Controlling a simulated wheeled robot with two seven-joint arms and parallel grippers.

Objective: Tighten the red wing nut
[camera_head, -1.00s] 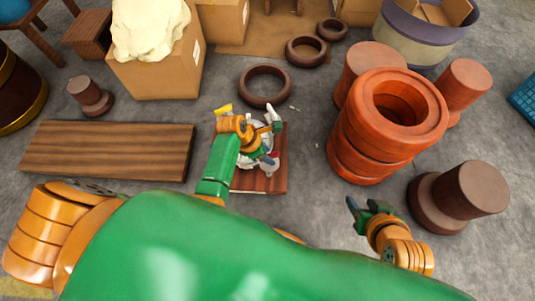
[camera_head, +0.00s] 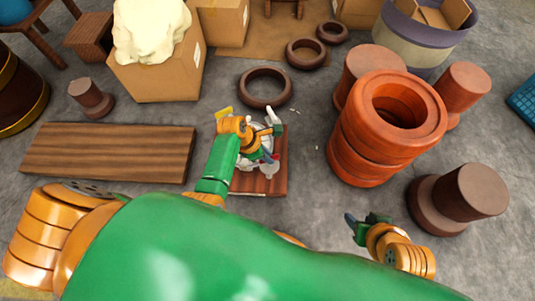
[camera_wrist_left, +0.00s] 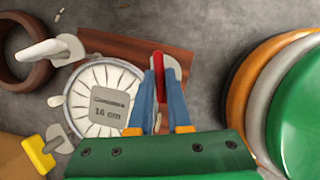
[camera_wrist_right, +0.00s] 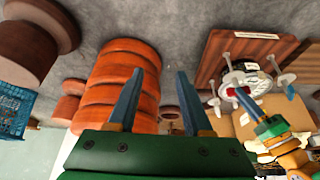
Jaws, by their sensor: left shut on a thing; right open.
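The red wing nut (camera_wrist_left: 160,75) is between the blue fingers of my left gripper (camera_wrist_left: 160,84), which is shut on it. It sits beside the rim of the small drum with its pale round head (camera_wrist_left: 98,98), which carries a grey label reading 16 cm. A white wing nut (camera_wrist_left: 42,52) and a yellow wing nut (camera_wrist_left: 38,154) stand around the same rim. In the head view my left forearm and gripper hide much of the drum. My right gripper (camera_wrist_right: 160,80) is open and empty, away to the right of the drum.
The drum stands on a small wooden board (camera_head: 262,186) on the grey floor. A wide plank (camera_head: 108,152) lies to its left, and a dark ring (camera_head: 265,87) lies behind it. A large orange-red drum body (camera_head: 370,148) and brown turned pieces (camera_head: 470,192) stand to the right.

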